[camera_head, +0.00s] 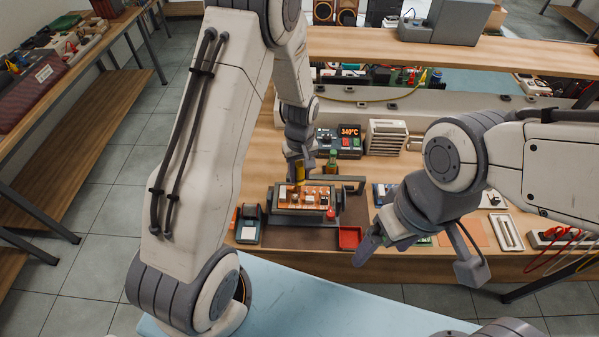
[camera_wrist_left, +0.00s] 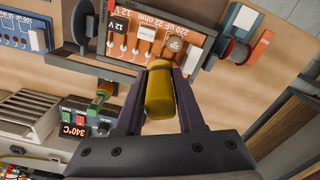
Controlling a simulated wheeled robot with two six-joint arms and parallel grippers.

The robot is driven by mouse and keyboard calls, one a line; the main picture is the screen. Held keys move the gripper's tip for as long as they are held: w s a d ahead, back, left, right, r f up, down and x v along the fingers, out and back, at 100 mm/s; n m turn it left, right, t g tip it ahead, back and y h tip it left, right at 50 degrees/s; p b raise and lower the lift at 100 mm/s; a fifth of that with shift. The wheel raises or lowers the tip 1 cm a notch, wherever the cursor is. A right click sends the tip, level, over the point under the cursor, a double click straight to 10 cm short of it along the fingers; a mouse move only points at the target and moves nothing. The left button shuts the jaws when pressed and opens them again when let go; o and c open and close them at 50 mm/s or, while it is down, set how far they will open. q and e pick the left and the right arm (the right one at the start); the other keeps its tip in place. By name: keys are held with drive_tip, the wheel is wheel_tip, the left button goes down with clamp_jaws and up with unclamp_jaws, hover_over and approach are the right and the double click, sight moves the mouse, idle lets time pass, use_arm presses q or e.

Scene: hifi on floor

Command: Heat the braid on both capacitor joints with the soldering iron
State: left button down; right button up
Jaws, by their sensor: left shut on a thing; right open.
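My left gripper (camera_head: 298,163) is shut on the yellow handle of the soldering iron (camera_head: 299,173). In the left wrist view the handle (camera_wrist_left: 160,92) sits between both fingers and points at the circuit board; its tip is hidden. The orange board (camera_head: 313,191) lies in a dark holder below the gripper. In the wrist view the board (camera_wrist_left: 120,52) carries printed values, several parts and a round capacitor (camera_wrist_left: 176,45). I cannot make out braid on the joints or whether the tip touches one. My right gripper (camera_head: 420,259) is open and empty, to the right of the board.
A small red tray (camera_head: 350,237) lies at front right of the board. A dark stand (camera_head: 248,222) is at left. A shelf (camera_head: 450,50) spans the back.

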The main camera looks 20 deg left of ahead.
sight(299, 163)
use_arm(q)
drive_tip(key=shift+f+b, duration=0.3)
drive_tip(key=shift+f, duration=0.05)
idle(0.6)
drive_tip(key=shift+s+f, duration=0.15)
drive_tip(key=shift+s, duration=0.05)
idle(2.9)
wheel_tip(299, 163, up, 5)
drive_tip(key=p, duration=0.3)
drive_tip(key=shift+w+f+p, duration=0.1)
drive_tip(key=shift+w+p, duration=0.05)
drive_tip(key=shift+p, duration=0.2)
